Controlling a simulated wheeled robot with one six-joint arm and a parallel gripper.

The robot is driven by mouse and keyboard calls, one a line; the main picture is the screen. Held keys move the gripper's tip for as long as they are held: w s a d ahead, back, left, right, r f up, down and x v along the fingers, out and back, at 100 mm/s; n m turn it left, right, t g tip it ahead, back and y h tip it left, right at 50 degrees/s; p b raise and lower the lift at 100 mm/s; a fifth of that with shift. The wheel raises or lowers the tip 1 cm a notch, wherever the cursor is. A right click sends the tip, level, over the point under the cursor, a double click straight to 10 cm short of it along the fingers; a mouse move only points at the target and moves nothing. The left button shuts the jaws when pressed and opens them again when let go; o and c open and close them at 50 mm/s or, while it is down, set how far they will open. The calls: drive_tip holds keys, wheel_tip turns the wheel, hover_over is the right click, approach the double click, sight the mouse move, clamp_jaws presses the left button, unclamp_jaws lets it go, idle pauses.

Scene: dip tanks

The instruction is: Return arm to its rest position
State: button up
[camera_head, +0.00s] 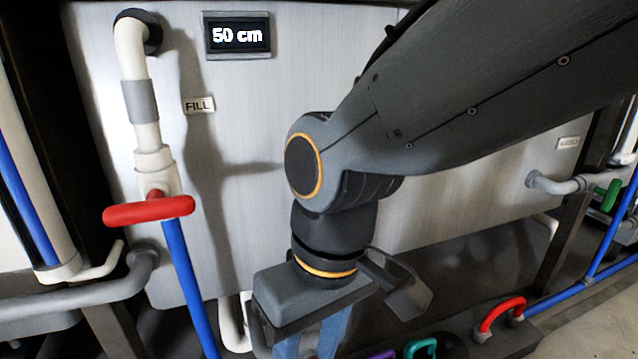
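My arm reaches in from the upper right across the front of a pale metal tank (240,120). My gripper (318,318) hangs at its end, pointing down near the bottom edge of the picture. The fingertips are partly cut off and dark, so I cannot tell whether they are apart or closed. Pale blue surfaces show just under the gripper; I cannot tell whether they are held or behind it.
A red valve handle (150,210) sits on a white pipe (133,60) at left, above a blue pipe (188,280). The tank has a "50 cm" display (238,36) and a FILL label (198,105). Red (500,312), teal (420,347) and purple (383,355) handles are low down. A green valve (609,196) is at right.

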drive_tip(key=shift+d+r+p, duration=0.1)
drive_tip(key=shift+r+p, duration=0.55)
drive_tip(key=shift+r, duration=0.1)
drive_tip(key=shift+r+m+p, duration=0.35)
drive_tip(key=shift+r+m, duration=0.05)
